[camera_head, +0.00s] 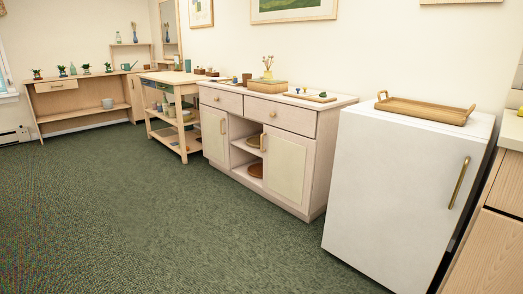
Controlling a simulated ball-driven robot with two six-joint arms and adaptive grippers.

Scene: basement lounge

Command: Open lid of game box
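A tan wooden box (267,86) sits on top of the pale sideboard (277,108), near the wall. It looks closed and may be the game box, but it is too small here to be sure. A flat board with small coloured pieces (310,97) lies to its right on the same top. Neither of my grippers is in view.
A white fridge (400,185) with a wooden tray (425,109) on top stands to the right of the sideboard. A wooden shelf cart (172,110) stands left of it, and a desk (80,93) is farther back. Green carpet (150,220) is clear in front.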

